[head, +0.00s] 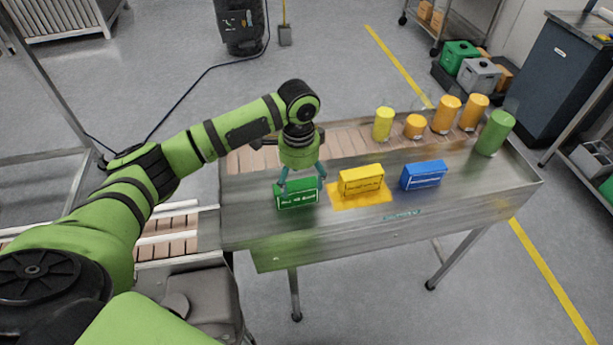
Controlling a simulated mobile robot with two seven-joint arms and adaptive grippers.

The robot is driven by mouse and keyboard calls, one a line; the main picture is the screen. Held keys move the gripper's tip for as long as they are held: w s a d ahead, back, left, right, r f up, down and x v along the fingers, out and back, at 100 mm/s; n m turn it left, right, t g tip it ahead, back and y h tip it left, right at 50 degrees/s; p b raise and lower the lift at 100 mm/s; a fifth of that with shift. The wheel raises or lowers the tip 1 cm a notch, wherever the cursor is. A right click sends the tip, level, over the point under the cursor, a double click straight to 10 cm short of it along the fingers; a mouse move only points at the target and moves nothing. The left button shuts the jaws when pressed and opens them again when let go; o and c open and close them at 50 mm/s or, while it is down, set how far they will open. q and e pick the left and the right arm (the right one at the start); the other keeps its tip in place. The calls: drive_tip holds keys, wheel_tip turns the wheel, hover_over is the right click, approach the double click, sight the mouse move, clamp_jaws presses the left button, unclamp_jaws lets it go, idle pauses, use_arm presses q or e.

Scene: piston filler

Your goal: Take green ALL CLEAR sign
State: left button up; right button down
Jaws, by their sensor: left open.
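The green sign (297,197), a small block with pale lettering too small to read surely, stands at the left front of the metal table. My left gripper (301,184) is directly above and around its top, pointing down, with its fingers apart at either side of the sign. The jaws are open; whether a finger touches the sign I cannot tell. My right gripper is not in view.
A yellow sign (361,181) on a yellow patch and a blue sign (424,175) stand to the right on the metal table (465,195). Yellow, orange and green cylinders, including the green cylinder (494,133), stand along the back.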

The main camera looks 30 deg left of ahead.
sight(297, 188)
use_arm(q)
drive_tip(key=shift+w+f, duration=0.15)
drive_tip(key=shift+f, duration=0.15)
drive_tip(key=shift+s+a+f+p, duration=0.2)
drive_tip(key=shift+f+p, duration=0.2)
drive_tip(key=shift+f, duration=0.25)
drive_tip(key=shift+s+a+f+p, duration=0.15)
drive_tip(key=shift+f+p, duration=0.25)
drive_tip(key=shift+f, duration=0.2)
wheel_tip(297, 188, down, 3)
drive_tip(key=shift+f+p, duration=0.2)
drive_tip(key=shift+p, duration=0.15)
drive_tip(key=shift+f, duration=0.2)
drive_tip(key=c, duration=1.2)
drive_tip(key=shift+c, duration=0.5)
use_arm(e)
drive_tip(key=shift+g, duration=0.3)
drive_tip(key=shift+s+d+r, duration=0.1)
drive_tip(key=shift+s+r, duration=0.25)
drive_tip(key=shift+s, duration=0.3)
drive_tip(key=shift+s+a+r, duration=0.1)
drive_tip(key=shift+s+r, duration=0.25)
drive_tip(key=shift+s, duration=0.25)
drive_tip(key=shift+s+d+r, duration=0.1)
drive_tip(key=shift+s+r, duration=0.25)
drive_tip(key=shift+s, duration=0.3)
